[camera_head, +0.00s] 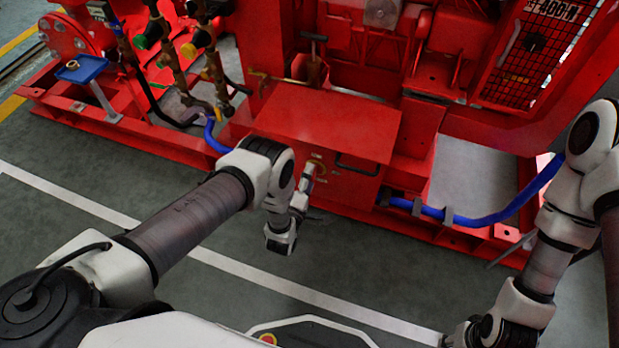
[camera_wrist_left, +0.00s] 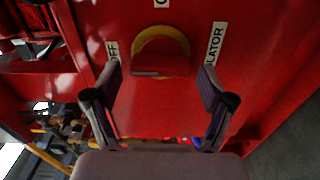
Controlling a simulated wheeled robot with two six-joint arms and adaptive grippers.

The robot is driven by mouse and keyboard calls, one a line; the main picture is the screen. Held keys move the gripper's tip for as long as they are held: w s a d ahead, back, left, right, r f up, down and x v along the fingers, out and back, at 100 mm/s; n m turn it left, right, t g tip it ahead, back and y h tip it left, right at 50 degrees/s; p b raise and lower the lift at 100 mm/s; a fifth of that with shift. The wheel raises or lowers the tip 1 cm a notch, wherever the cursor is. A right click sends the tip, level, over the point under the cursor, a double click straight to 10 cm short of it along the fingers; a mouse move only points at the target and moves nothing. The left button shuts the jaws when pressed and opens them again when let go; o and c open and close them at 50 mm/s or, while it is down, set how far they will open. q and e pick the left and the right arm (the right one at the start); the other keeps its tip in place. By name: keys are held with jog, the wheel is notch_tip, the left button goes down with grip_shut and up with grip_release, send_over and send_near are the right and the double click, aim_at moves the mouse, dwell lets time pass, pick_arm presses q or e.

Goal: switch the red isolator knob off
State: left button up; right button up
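The red isolator knob (camera_wrist_left: 160,58) sits on a yellow round plate on a red panel in the left wrist view. A bar-shaped grip crosses it sideways. A label ending in "OFF" (camera_wrist_left: 112,50) is to its left and an "ISOLATOR" label (camera_wrist_left: 215,43), partly hidden, to its right. My left gripper (camera_wrist_left: 160,80) is open, one finger on each side of the knob, with visible gaps. In the head view my left gripper (camera_head: 309,179) is small at the front of the red box, and the yellow plate (camera_head: 319,163) shows just beyond it. My right gripper is not clearly visible.
The red box (camera_head: 325,125) has a dark handle (camera_head: 357,166) right of the knob. A blue hose (camera_head: 480,217) runs along the red base frame. A blue tray (camera_head: 82,68) stands at the left. Grey floor with a white line is clear in front.

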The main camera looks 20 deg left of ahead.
pick_arm(q)
jog(key=s, duration=0.7)
jog(key=shift+s, duration=0.3)
